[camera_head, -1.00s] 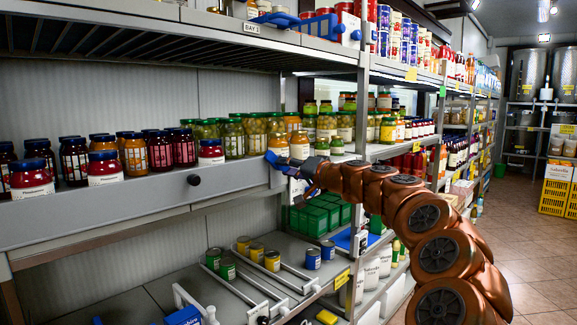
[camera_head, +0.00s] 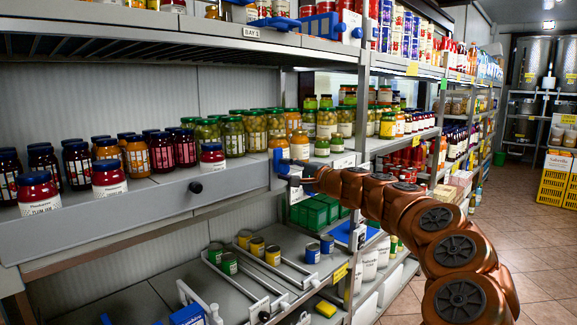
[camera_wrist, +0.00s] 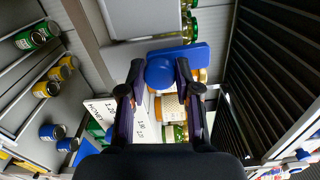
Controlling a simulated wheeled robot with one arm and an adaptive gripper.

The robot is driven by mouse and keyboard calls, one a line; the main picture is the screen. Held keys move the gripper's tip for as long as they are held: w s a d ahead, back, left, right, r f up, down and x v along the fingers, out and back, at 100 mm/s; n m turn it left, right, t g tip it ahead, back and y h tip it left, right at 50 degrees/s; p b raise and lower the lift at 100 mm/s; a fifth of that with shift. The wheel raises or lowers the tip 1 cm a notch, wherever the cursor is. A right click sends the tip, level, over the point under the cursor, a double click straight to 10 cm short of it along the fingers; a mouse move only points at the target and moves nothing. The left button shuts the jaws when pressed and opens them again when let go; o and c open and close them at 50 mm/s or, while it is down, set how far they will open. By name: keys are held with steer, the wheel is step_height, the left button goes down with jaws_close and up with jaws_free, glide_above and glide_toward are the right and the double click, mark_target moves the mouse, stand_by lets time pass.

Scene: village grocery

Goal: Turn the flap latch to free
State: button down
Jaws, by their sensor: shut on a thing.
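The flap latch (camera_head: 281,163) is a small blue piece at the right end of the grey flap board (camera_head: 150,203) on the middle shelf. In the head view it stands roughly upright, partly behind my gripper (camera_head: 296,181). In the wrist view the latch shows as a blue plate (camera_wrist: 193,54) with a round blue knob (camera_wrist: 160,72). My gripper (camera_wrist: 158,90) has one finger on each side of the knob and is shut on it. The exact finger contact is hard to see.
The flap board has a black knob (camera_head: 196,187). Jars (camera_head: 162,152) stand close behind it. A shelf post (camera_head: 361,120) rises just right of my gripper. Cans (camera_head: 272,255) stand in lanes below. The aisle floor (camera_head: 520,235) at right is clear.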

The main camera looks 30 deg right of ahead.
steer(key=shift+m, duration=0.4)
steer(key=c, duration=0.8)
jaws_free()
steer(key=v, duration=1.2)
